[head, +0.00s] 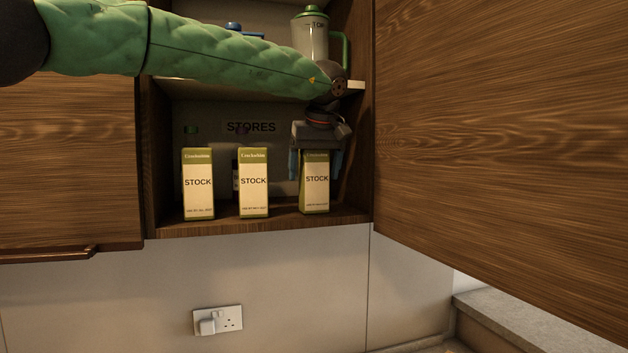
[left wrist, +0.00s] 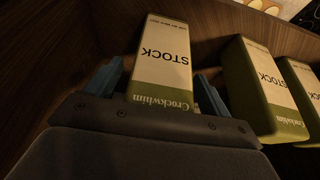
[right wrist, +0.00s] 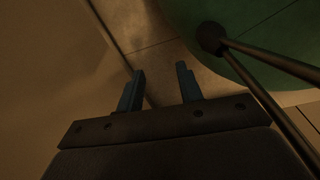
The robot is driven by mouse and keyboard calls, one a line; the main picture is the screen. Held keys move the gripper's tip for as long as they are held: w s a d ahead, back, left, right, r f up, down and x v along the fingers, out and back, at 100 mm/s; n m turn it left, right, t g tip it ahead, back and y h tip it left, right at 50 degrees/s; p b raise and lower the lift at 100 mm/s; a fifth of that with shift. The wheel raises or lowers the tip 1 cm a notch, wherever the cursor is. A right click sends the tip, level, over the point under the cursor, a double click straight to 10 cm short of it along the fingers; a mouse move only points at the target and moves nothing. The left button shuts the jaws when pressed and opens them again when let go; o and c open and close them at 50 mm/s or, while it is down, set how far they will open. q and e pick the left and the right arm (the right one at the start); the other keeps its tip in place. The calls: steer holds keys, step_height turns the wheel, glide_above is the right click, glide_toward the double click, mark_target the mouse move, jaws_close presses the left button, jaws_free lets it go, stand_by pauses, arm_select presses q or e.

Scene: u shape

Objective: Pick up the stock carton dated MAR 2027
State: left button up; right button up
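Three white and green stock cartons stand upright in a row on the bottom shelf of the open cupboard: a left carton (head: 198,190), a middle carton (head: 253,189) and a right carton (head: 315,187). Their small date print is too small to read surely. My left gripper (head: 317,165) is at the right carton, with its blue fingers on either side of the top. In the left wrist view the fingers straddle this carton (left wrist: 163,60), with a gap showing at the left finger. My right gripper (right wrist: 160,88) is open and empty, away from the cartons.
The cupboard door (head: 500,150) stands open at the right. A jug with a green lid (head: 311,35) stands on the upper shelf near my left arm. Dark items stand behind the cartons. A wall socket (head: 218,320) is below.

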arm_select(q)
steer(key=c, duration=1.4)
steer(key=shift+r, duration=0.1)
